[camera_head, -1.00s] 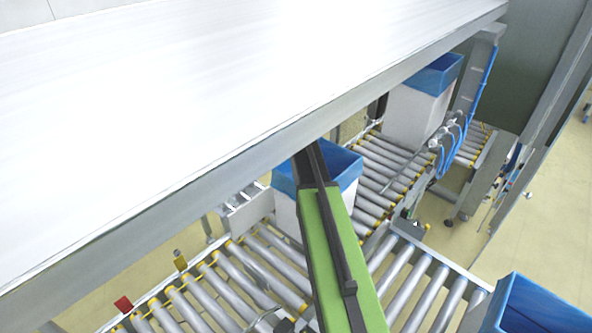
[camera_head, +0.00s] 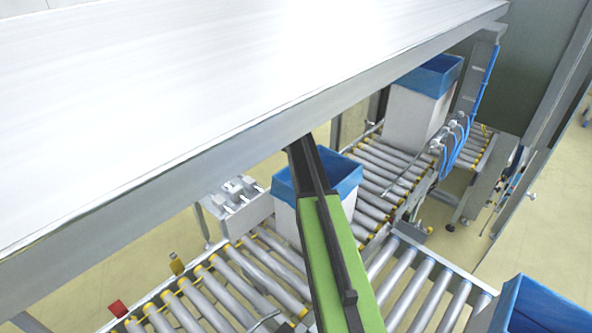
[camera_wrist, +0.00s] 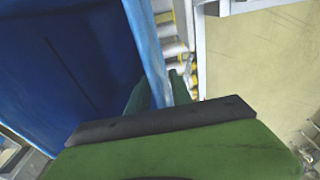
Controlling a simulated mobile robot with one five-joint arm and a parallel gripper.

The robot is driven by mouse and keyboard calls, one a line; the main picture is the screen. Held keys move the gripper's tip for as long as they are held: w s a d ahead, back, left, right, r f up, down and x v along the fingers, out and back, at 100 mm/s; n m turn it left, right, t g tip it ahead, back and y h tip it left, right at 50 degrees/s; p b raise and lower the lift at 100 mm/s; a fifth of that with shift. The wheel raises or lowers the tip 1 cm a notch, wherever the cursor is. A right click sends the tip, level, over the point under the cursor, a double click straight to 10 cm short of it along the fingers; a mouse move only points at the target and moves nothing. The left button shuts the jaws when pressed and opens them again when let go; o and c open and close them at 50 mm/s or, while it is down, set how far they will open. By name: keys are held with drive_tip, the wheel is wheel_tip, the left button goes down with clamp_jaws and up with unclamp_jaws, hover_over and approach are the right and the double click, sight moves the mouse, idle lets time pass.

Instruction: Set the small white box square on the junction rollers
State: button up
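The small white box (camera_head: 283,217) with a blue liner (camera_head: 338,172) stands upright on the rollers near the middle of the head view, partly hidden by my arm. The gap is narrow, and I cannot tell whether both fingers press on the wall. The junction rollers (camera_head: 285,262) lie around the box.
A large white surface (camera_head: 200,80) overhangs the upper left. A taller white box with a blue liner (camera_head: 412,120) stands on the far rollers. Another blue-lined box (camera_head: 545,305) is at the lower right. A metal bracket (camera_head: 235,200) sits left of the small box.

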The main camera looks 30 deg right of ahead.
drive_tip(key=r+p, duration=0.4)
drive_tip(key=a+r+p, duration=0.1)
drive_tip(key=r+p, duration=0.7)
drive_tip(key=shift+s+a+r, duration=0.15)
drive_tip(key=shift+s+r, duration=0.05)
drive_tip(key=shift+s, duration=0.05)
drive_tip(key=s+a+n, duration=0.7)
drive_tip(key=s+a, duration=0.5)
drive_tip(key=a, duration=0.3)
drive_tip(key=s+a+n+y, duration=0.1)
drive_tip(key=s+a+n, duration=0.6)
drive_tip(key=s+a, duration=0.6)
drive_tip(key=a, duration=0.3)
drive_tip(key=shift+f, duration=0.25)
wheel_tip(320, 180, down, 10)
drive_tip(key=b, duration=0.9)
drive_tip(key=shift+w+b, duration=0.15)
drive_tip(key=shift+b, duration=0.25)
drive_tip(key=shift+r, duration=0.1)
